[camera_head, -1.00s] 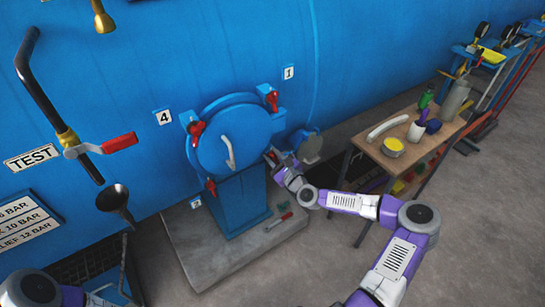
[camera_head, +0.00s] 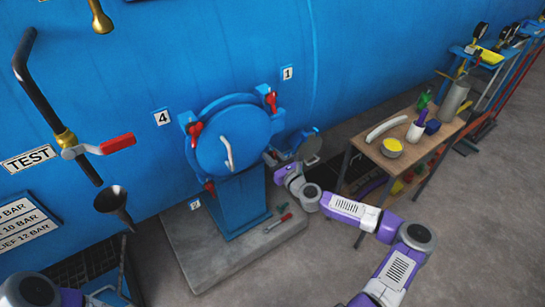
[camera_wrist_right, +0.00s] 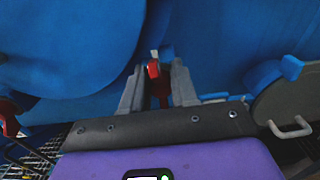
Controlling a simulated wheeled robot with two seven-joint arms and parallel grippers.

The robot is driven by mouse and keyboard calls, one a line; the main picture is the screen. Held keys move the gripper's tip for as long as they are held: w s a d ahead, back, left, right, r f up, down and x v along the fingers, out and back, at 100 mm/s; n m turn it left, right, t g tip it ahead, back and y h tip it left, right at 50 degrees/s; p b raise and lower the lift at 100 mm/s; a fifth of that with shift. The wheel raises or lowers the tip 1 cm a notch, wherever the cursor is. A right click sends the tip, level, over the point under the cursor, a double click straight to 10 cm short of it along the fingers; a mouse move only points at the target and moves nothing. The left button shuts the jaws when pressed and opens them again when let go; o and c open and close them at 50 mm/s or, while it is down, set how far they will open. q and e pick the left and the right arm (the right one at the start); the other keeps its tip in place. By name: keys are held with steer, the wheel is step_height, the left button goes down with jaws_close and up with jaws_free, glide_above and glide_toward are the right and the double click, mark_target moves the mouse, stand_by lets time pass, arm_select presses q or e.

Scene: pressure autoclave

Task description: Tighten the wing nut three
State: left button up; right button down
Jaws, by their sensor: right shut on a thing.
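The blue round door (camera_head: 235,132) of the autoclave carries a curved white handle (camera_head: 229,153). Red wing nuts show at its upper left (camera_head: 195,131), upper right (camera_head: 271,101) and lower left (camera_head: 209,184). The plate (camera_head: 195,204) by the lower left nut is too small to read surely. My right gripper (camera_head: 268,157) is at the door's lower right edge. In the right wrist view, its fingers (camera_wrist_right: 158,88) are shut on a red wing nut (camera_wrist_right: 153,69), with its pale stud tip showing above. My left gripper is out of view; only part of my left arm shows.
A blue pedestal (camera_head: 238,200) stands under the door on a concrete slab (camera_head: 200,262), with a red-handled tool (camera_head: 285,217) lying on it. A wooden table (camera_head: 420,158) with containers stands at right. A valve with a red lever (camera_head: 118,144) juts out at left.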

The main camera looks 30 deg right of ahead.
steer(key=c, duration=1)
jaws_free()
steer(key=shift+o, duration=0.2)
steer(key=s, duration=0.7)
steer(key=shift+s+d+p, duration=0.3)
steer(key=shift+p, duration=0.15)
